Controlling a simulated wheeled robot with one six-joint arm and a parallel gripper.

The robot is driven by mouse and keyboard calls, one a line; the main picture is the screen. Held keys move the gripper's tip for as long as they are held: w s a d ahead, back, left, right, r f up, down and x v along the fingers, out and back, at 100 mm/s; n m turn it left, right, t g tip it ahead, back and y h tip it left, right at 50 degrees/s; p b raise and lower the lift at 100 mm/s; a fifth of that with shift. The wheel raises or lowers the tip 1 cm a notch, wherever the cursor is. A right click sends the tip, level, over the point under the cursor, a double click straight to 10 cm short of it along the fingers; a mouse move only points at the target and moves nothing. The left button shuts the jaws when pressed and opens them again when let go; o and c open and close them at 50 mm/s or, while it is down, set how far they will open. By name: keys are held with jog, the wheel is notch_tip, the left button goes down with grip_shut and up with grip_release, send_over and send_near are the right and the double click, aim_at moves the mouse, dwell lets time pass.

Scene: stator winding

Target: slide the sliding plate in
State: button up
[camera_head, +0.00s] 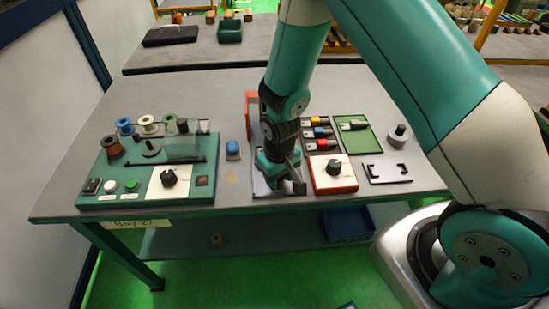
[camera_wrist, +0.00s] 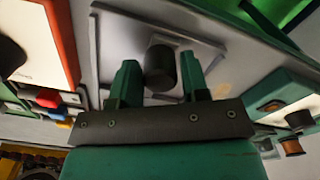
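A light grey plate (camera_wrist: 118,45) with a dark upright cylindrical knob (camera_wrist: 160,68) lies below my gripper in the wrist view; it appears to be the sliding plate. My gripper (camera_wrist: 159,82) has its two green fingers apart, one on each side of the knob, with narrow gaps showing. In the head view my gripper (camera_head: 281,178) points down over a dark-edged flat base (camera_head: 261,187) near the table's front edge. My gripper hides most of the plate and its knob there. How far the plate is in cannot be told.
A green winding station (camera_head: 126,181) with spools and a clear cover stands left. A white-and-orange knob box (camera_head: 332,174) sits close right of my gripper. Tool trays (camera_head: 359,143) and a black bracket (camera_head: 389,173) lie farther right. A blue item (camera_head: 233,150) stands left.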

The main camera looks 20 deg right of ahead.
jog(key=c, duration=0.3)
jog(key=shift+w, duration=0.15)
jog(key=shift+w+d+b, duration=0.2)
jog(key=shift+w+d, duration=0.3)
jog(key=shift+w, duration=1)
jog(key=shift+w+d+b, duration=0.15)
jog(key=shift+w+d, duration=0.35)
jog(key=shift+w, duration=1.05)
jog(key=shift+w+d+b, duration=0.2)
jog(key=shift+w+d, duration=0.3)
jog(key=shift+w, duration=1)
jog(key=o, duration=0.7)
jog(key=shift+r+p, duration=2.15)
jog(key=shift+r, duration=0.9)
